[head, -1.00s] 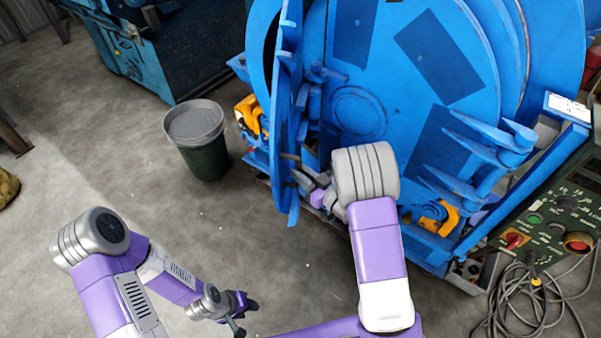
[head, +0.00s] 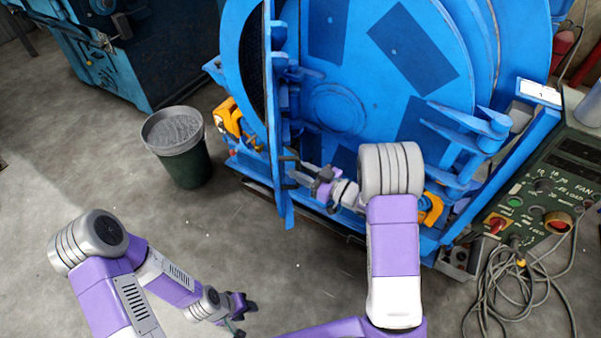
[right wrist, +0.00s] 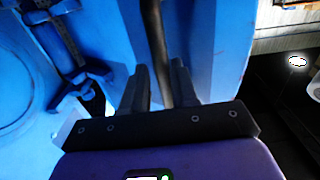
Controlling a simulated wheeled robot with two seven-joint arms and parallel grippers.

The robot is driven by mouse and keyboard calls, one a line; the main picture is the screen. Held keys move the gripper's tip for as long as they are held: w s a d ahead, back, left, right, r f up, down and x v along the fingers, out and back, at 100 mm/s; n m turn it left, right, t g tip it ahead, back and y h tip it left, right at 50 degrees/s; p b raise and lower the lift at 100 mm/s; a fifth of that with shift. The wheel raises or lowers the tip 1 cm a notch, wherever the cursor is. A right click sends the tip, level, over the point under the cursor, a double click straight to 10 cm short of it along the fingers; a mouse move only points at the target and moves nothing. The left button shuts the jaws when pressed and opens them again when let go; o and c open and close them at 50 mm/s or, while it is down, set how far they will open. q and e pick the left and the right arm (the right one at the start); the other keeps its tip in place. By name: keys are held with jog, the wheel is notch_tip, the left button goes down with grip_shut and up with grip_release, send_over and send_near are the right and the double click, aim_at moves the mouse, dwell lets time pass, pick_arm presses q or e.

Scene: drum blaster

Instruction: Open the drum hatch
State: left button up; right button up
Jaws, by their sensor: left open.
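The drum hatch (head: 275,110) is a blue round plate seen nearly edge-on in the head view. It stands swung out at the left side of the blue drum machine (head: 345,25). My left gripper (head: 245,308) is open and empty, low over the floor, far from the hatch.
A dark green bin (head: 178,150) stands on the floor left of the machine. A control panel (head: 545,190) with cables (head: 515,295) below it is at the right. Another blue machine (head: 100,50) is at the back left. The floor around the bin is open.

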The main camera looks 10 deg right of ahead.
jog(key=shift+o, duration=1.2)
jog(key=shift+w+d+r, duration=0.1)
jog(key=shift+w+d, duration=0.05)
jog(key=shift+w, duration=0.05)
jog(key=shift+s, duration=0.15)
jog(key=p+v, duration=0.1)
jog(key=v, duration=0.6)
jog(key=shift+p, duration=0.3)
jog(key=shift+s+d, duration=0.1)
jog(key=shift+s, duration=0.05)
